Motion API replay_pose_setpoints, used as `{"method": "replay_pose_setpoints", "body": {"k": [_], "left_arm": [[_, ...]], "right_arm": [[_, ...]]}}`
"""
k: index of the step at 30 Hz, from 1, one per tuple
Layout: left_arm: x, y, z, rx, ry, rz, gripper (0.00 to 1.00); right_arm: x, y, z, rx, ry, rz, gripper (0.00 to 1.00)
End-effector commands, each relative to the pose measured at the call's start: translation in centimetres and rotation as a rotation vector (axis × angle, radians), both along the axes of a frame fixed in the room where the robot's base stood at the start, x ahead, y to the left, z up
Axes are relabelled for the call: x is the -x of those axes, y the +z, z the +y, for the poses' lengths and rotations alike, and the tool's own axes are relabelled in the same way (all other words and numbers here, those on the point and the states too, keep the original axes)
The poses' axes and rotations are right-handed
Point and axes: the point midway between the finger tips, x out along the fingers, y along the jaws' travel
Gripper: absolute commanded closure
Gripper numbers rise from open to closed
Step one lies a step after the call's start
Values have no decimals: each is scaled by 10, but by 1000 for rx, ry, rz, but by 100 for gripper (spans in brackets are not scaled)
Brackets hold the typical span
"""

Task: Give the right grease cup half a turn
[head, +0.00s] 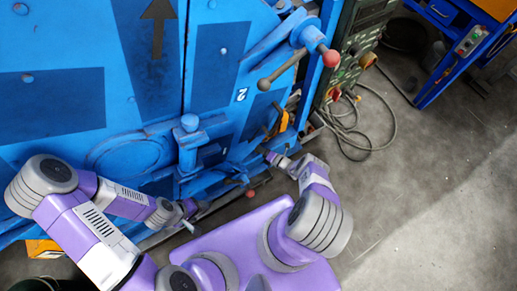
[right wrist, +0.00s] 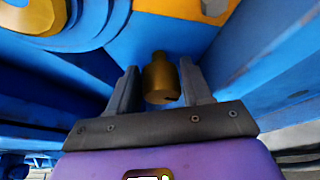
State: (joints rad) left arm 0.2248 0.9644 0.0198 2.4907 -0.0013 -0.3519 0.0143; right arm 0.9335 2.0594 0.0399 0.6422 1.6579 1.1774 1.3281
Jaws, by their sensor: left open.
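The right grease cup (right wrist: 161,79) is a small brass cylinder, seen in the right wrist view, sticking out below a blue surface of the machine. My right gripper (right wrist: 160,78) has one dark finger on each side of it, close to its sides. Whether the fingers touch the cup is too fine to tell. In the head view my right gripper (head: 268,154) reaches in low at the blue machine, and the cup cannot be made out there. My left gripper (head: 188,216) is open and low beside the machine's lower edge, away from the cup.
The blue machine (head: 222,60) fills the left and middle, with a red-knobbed lever (head: 300,62) above my right arm. A control panel (head: 360,40) and loose cables (head: 360,130) lie to the right. Concrete floor (head: 440,200) is open at lower right.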

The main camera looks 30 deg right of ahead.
Motion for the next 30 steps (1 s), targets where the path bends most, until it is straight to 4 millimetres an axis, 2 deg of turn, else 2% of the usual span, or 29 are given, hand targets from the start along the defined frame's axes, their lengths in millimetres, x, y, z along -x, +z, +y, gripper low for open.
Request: {"method": "replay_pose_setpoints", "body": {"k": [1, 3, 13, 24, 30], "left_arm": [[0, 0, 0, 0, 0, 0, 35], [0, 0, 0, 0, 0, 0, 35], [0, 2, 0, 0, 0, 0, 35], [0, 15, 0, 0, 0, 0, 35], [0, 17, 0, 0, 0, 0, 35]], "right_arm": [[-1, 0, 0, 2, 0, -1, 42], [0, 0, 0, 2, 1, 0, 35], [5, 0, -2, 2, 0, 4, 35], [55, 9, -27, 0, -2, 3, 35], [67, 11, -32, 3, 1, 1, 35]]}}
